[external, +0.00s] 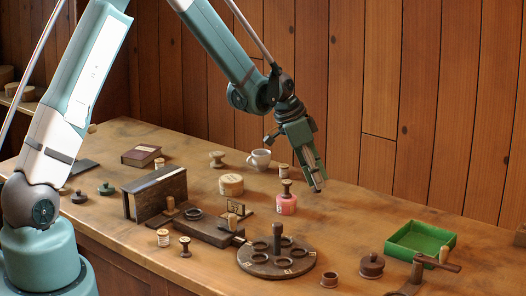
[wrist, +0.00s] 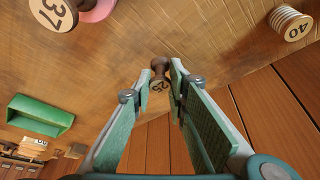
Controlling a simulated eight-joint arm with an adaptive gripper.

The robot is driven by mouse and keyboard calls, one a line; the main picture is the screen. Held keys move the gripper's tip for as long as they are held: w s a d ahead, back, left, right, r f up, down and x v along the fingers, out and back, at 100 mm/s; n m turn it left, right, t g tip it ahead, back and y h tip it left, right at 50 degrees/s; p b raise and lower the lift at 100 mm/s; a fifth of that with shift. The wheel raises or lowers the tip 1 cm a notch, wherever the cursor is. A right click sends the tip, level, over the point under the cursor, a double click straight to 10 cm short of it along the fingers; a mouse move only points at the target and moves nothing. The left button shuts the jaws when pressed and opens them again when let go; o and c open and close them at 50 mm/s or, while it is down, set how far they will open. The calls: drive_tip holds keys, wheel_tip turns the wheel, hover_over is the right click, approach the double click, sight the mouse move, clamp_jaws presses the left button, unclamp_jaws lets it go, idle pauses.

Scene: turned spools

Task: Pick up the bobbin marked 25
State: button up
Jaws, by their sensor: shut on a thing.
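The bobbin marked 25 (wrist: 159,87) is a small dark brown spool with a pale numbered disc on its end. In the wrist view it sits between my two fingertips, and the number appears turned. My gripper (wrist: 160,77) is shut on it. In the external view my gripper (external: 317,184) points down over the back middle of the table, right of the pink spool. The bobbin is hard to make out there among the fingers, and I cannot tell its height above the table.
A pale spool marked 40 (wrist: 289,24) is nearby. A round dark rack (external: 276,265) with rings stands in front. A green tray (external: 420,240) is at right. The wooden wall rises behind.

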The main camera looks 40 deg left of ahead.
drive_tip(key=shift+r, duration=3.95)
